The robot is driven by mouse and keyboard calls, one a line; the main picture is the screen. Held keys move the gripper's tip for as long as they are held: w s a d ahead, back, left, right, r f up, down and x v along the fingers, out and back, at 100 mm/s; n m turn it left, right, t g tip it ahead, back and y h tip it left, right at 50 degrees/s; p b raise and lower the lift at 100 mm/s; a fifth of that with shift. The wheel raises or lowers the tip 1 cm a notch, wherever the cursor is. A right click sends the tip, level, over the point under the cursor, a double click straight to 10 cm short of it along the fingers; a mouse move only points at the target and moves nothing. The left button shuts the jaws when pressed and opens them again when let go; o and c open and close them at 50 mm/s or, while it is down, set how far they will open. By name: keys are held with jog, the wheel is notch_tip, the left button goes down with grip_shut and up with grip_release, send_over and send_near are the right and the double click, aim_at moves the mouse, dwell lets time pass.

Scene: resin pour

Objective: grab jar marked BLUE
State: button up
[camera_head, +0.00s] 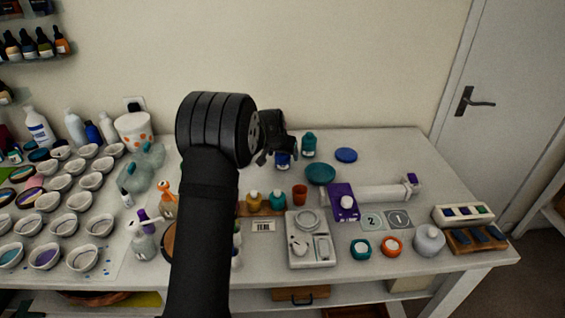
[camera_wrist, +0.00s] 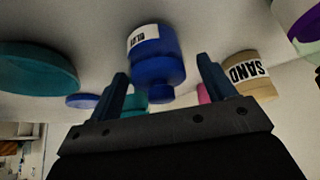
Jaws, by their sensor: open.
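The blue jar marked BLUE (camera_wrist: 156,72) shows in the wrist view, its white label facing me. The picture there is turned, with the tabletop along the top. My gripper (camera_wrist: 163,72) is open, and the jar appears between and beyond its two fingers. I see no finger touching it. In the head view my gripper (camera_head: 270,155) is low at the back of the table, beside the blue jar (camera_head: 282,161), which it partly hides.
A tan jar marked SAND (camera_wrist: 250,80) stands to the right in the wrist view. A teal jar (camera_head: 308,146), a teal bowl (camera_head: 320,174) and a flat blue disc (camera_head: 346,155) are close to the blue jar. A scale (camera_head: 312,257) and small pots stand in front.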

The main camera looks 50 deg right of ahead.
jog(key=shift+x, duration=0.9)
